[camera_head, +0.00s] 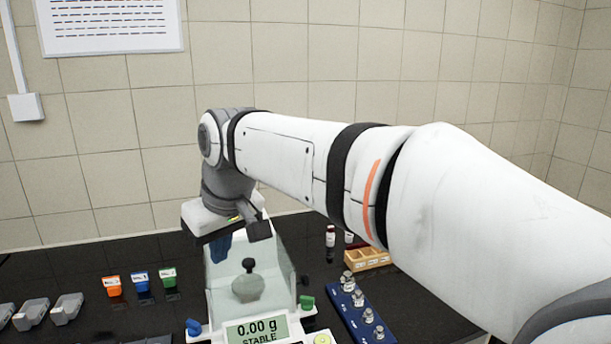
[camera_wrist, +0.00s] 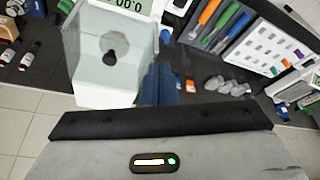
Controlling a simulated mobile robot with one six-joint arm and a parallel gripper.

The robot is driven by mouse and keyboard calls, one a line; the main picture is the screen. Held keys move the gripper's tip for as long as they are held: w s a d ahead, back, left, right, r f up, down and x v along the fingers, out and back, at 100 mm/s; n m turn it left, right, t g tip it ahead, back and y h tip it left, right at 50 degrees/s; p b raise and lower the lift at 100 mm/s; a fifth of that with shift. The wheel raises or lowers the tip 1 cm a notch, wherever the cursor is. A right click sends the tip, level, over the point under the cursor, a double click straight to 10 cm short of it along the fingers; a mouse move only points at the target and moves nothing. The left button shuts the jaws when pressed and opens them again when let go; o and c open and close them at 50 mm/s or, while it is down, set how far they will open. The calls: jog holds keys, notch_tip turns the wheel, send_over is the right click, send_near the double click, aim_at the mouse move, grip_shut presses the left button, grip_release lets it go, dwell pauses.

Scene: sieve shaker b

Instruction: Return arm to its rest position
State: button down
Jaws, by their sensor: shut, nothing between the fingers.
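My arm reaches from the right across the head view, with the wrist above the back of a glass-walled balance (camera_head: 258,318). The balance display reads 0.00 g STABLE. A dark-knobbed vessel (camera_head: 248,284) stands inside its glass chamber. My gripper (camera_head: 220,247) points down beside the rear left of the chamber, partly hidden by the wrist. In the wrist view my gripper's blue fingers (camera_wrist: 160,85) are together with nothing between them, close beside the balance (camera_wrist: 100,82). I cannot tell whether they touch the glass.
Orange (camera_head: 112,286), blue (camera_head: 140,280) and green (camera_head: 168,277) containers stand left of the balance, with grey containers (camera_head: 66,308) farther left. A blue rack (camera_head: 348,306) with metal weights and a wooden block (camera_head: 368,260) are at the right. Open air lies above the bench.

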jog(key=s+d+f+m+h, duration=0.1)
jog(key=s+d+f+m, duration=0.2)
jog(key=d, duration=0.6)
jog(key=s+d+f+m+h, duration=0.1)
jog(key=s+d+f+m, duration=0.2)
jog(key=s+d+f, duration=0.2)
jog(key=s+d+f+m, duration=0.3)
jog(key=d+f, duration=0.6)
jog(key=d, duration=0.6)
jog(key=shift+s+f+h, duration=0.15)
jog(key=shift+s+h, duration=0.25)
jog(key=shift+s, duration=0.15)
jog(key=shift+a, duration=0.1)
